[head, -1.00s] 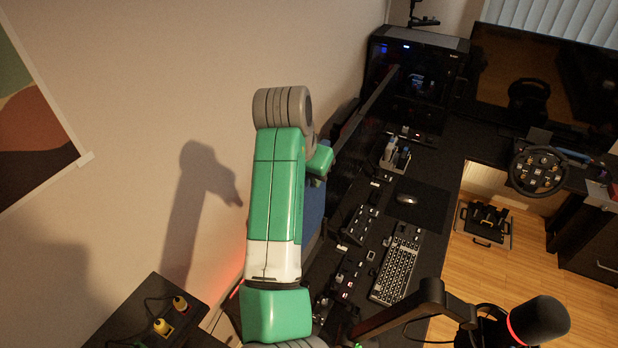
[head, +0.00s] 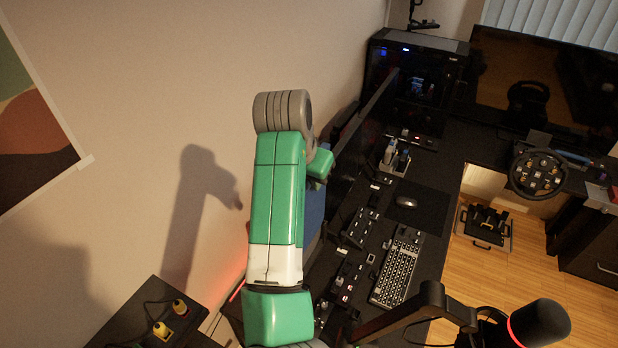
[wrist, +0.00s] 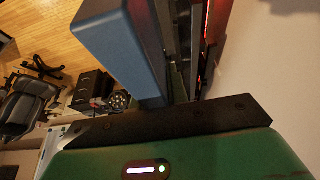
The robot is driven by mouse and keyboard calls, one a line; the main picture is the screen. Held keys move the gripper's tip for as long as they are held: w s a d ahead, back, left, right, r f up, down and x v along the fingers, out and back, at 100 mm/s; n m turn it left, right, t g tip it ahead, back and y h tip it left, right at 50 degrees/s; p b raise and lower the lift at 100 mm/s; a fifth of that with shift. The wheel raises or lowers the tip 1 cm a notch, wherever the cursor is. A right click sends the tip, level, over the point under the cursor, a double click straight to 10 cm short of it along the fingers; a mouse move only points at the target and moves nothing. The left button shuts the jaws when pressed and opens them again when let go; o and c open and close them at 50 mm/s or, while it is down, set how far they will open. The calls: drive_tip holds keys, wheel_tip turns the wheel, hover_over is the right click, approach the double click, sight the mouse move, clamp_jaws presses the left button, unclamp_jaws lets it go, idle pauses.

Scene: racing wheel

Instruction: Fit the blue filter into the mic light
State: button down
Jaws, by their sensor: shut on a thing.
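A large flat blue piece (wrist: 115,45), which I take to be the blue filter, fills the upper middle of the wrist view, close to the camera. My gripper (wrist: 178,88) is shut on it; the contact itself is hard to make out. In the head view a strip of blue (head: 314,208) shows just right of my green arm, and my fingers are hidden there. A black microphone (head: 540,325) with a red ring stands at the bottom right of the head view. I cannot make out a separate light on it.
A thin dark monitor (head: 350,150) stands along the wall beside my arm. A PC case (head: 415,75) is at the back. A dark boom arm (head: 400,320) crosses the front.

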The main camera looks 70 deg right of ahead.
sight(309, 203)
drive_tip(key=shift+f+b, duration=1)
drive_tip(key=shift+f, duration=2.7)
drive_tip(key=c, duration=1.3)
unclamp_jaws()
drive_tip(key=shift+r, duration=0.1)
drive_tip(key=b+v, duration=0.1)
drive_tip(key=v, duration=0.6)
drive_tip(key=shift+a+r+b, duration=0.2)
drive_tip(key=shift+r+b, duration=0.1)
drive_tip(key=shift+b, duration=0.05)
